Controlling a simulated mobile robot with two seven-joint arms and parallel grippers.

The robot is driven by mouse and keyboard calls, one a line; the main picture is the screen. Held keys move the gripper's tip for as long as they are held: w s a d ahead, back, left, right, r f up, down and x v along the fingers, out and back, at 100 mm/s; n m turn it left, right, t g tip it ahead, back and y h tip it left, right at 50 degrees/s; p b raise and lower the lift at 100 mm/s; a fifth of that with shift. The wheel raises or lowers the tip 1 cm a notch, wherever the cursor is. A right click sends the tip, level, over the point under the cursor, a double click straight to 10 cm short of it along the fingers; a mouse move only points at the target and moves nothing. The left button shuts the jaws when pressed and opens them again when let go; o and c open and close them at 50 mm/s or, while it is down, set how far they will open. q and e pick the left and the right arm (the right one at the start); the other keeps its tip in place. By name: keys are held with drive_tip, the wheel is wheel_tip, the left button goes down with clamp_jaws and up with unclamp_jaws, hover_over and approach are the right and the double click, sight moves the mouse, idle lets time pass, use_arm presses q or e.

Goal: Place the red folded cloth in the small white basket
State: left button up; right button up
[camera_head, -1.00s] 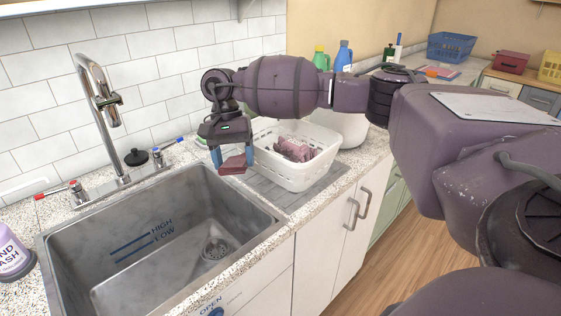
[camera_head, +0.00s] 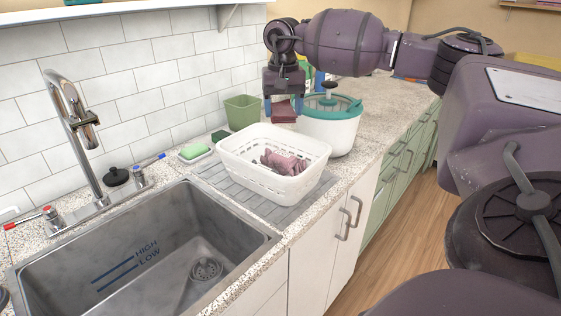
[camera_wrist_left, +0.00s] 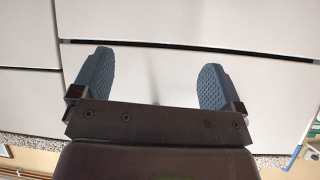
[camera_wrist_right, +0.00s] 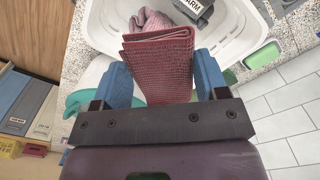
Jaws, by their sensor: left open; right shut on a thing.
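The red folded cloth (camera_head: 283,111) is held between the fingers of my right gripper (camera_head: 285,108), in the air behind the white basket. In the right wrist view the cloth (camera_wrist_right: 158,60) is gripped between two blue fingertips. The small white basket (camera_head: 262,179) stands on the grey drain mat beside the sink. A crumpled pinkish cloth (camera_head: 285,162) lies inside it. In the right wrist view the basket (camera_wrist_right: 105,22) shows beyond the held cloth. My left gripper (camera_wrist_left: 155,85) is open and empty in the left wrist view, in front of pale cabinet fronts.
A white pot-like container with a teal rim (camera_head: 330,128) stands right of the basket. A green bin (camera_head: 242,111) and a green sponge (camera_head: 194,150) are near the wall. The sink (camera_head: 140,260) and faucet (camera_head: 75,130) are on the left.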

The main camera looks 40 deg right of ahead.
drive_tip(key=shift+f+b, duration=0.4)
drive_tip(key=shift+f, duration=6.8)
drive_tip(key=shift+f, duration=0.25)
drive_tip(key=o, duration=0.9)
